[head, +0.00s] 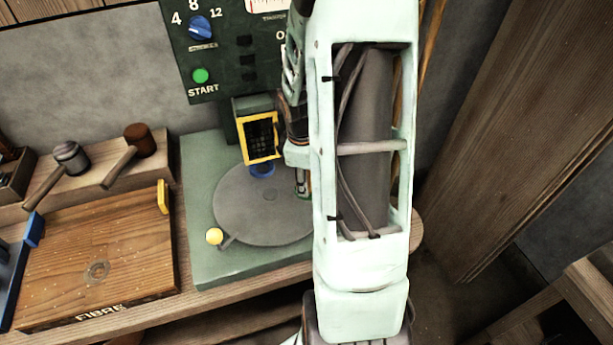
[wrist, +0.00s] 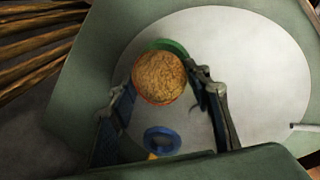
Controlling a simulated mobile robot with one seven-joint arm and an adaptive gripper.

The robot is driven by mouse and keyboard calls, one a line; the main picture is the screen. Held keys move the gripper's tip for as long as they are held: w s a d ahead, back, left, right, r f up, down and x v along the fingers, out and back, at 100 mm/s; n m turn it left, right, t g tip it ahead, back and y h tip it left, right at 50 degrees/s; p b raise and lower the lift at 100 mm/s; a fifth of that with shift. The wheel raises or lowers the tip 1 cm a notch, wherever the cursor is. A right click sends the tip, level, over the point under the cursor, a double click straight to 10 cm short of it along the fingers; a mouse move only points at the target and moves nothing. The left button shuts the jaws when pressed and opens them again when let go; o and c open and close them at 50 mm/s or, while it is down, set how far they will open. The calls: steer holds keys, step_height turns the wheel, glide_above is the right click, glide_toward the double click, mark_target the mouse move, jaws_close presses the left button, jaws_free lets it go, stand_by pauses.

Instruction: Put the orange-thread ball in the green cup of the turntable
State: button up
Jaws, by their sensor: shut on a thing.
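My gripper (wrist: 160,82) is shut on a brown, fibrous ball (wrist: 158,75) with a little orange along its lower edge in the wrist view. The ball covers most of the green cup (wrist: 168,45), whose far rim shows just above it; I cannot tell the gap between them. The pale grey turntable (wrist: 255,80) lies beneath. A blue cup (wrist: 162,140) stands on it, nearer the picture's bottom. In the head view the turntable (head: 240,215) and blue cup (head: 262,170) show, but my arm hides the ball and green cup.
A yellow-framed dark panel (head: 258,137) stands close behind the turntable. A wooden board marked FIBRE (head: 95,270) and two mallets (head: 70,157) lie to the left. A control panel (head: 225,50) rises behind.

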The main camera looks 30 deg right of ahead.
steer(key=o, duration=1.3)
steer(key=shift+r, duration=0.1)
step_height(320, 180, up, 12)
steer(key=s+a, duration=0.1)
steer(key=shift+s+a, duration=0.25)
steer(key=shift+a, duration=0.15)
steer(key=shift+f, duration=0.2)
